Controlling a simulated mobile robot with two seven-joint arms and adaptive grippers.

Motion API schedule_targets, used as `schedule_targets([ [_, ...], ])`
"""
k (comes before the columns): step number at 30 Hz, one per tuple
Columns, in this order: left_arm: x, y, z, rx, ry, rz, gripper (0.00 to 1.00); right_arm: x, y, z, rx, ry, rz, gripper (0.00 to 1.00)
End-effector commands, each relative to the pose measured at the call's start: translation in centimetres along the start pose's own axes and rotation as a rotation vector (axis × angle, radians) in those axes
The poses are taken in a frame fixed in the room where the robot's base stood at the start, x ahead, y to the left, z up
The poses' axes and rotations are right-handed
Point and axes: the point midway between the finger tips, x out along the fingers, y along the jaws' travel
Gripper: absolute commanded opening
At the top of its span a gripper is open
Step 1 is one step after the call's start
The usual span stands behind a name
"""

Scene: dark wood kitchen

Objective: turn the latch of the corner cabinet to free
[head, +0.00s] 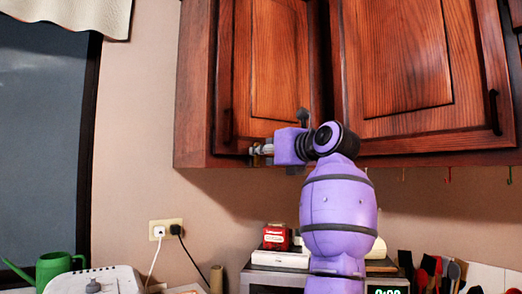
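The dark wood corner cabinet (270,60) hangs on the wall at top centre, with its doors shut. A dark handle (227,125) is on the left door's lower left. I cannot make out the latch; it may be hidden by my gripper or too small to see. My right arm, purple, rises from the bottom right of centre. Its gripper (258,153) points left at the cabinet's lower edge, below the left door. The fingers are small and seen side-on, so I cannot tell whether they are open, shut or touching the cabinet. My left gripper is out of view.
Another cabinet door with a dark handle (495,111) is at the right. Below are a microwave (262,277), a red item (276,237), a wall socket (165,229) with cords, a green watering can (52,266) and several utensils (435,268). The wall left of the cabinet is clear.

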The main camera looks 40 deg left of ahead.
Motion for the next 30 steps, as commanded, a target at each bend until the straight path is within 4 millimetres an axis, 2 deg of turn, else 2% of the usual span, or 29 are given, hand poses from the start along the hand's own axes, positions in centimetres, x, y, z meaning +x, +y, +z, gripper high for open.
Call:
schedule_targets([
  [6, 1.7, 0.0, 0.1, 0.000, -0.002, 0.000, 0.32, -0.4, 0.1, 0.5, 0.001, -0.011, 0.002, 0.61],
  [14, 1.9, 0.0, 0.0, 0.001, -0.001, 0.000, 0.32, -0.3, 0.1, 0.6, 0.000, -0.011, 0.001, 0.61],
  [21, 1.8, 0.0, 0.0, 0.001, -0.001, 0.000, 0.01, -0.1, 0.0, -0.1, -0.001, 0.001, -0.001, 0.61],
  [30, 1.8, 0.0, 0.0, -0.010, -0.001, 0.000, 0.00, 0.0, -0.1, -0.8, -0.002, 0.013, -0.002, 0.61],
])
